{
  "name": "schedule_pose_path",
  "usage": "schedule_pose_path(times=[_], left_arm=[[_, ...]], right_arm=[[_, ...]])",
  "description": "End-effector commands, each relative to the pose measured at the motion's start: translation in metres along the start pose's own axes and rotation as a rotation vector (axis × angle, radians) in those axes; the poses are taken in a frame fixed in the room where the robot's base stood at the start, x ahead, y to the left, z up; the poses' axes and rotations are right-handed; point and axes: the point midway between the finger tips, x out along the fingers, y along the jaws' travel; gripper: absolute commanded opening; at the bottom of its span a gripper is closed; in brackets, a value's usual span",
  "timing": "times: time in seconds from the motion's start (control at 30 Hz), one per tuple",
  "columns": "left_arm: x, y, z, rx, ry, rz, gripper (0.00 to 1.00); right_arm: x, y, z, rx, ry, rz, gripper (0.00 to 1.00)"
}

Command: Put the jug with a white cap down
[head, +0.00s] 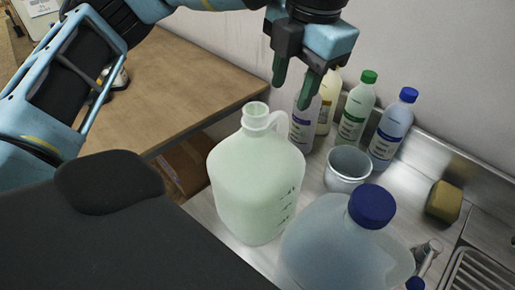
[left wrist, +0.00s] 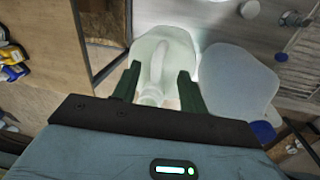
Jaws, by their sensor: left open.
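The pale green, see-through jug (head: 256,185) with a whitish top stands upright on the metal counter. It also shows in the left wrist view (left wrist: 174,45), its handle and neck between the fingers in the picture. My left gripper (head: 293,93) is open and empty, its fingers apart, above and behind the jug's top in the head view. The fingers (left wrist: 157,90) show no hold on the jug. A second, bluish jug with a dark blue cap (head: 371,207) stands close to its right. My right gripper is in no view.
Behind stand several capped bottles, one green-capped (head: 355,118) and one blue-capped (head: 390,132), by the wall. A grey metal cup (head: 347,168) is right of the jug. A yellow sponge (head: 443,201) and tap (head: 428,250) are at right. A wooden table (head: 190,80) is at left.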

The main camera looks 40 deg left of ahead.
Motion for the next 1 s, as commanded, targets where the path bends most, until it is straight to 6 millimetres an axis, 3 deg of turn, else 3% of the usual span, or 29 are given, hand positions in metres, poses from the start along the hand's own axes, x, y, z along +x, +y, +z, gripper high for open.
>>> schedule_pose_path(times=[0.17, 0.53, 0.77, 1.0], left_arm=[[0.003, 0.000, -0.001, 0.001, -0.001, 0.000, 0.43], [0.048, 0.003, -0.006, -0.002, -0.001, 0.001, 0.43], [0.051, 0.002, -0.005, -0.001, -0.003, 0.000, 0.43], [0.050, 0.002, -0.005, -0.001, -0.003, 0.000, 0.14]], right_arm=[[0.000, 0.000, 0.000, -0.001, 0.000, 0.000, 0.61], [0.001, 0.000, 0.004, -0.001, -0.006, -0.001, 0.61], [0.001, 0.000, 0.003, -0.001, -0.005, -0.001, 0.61], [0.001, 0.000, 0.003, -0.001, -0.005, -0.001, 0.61]])
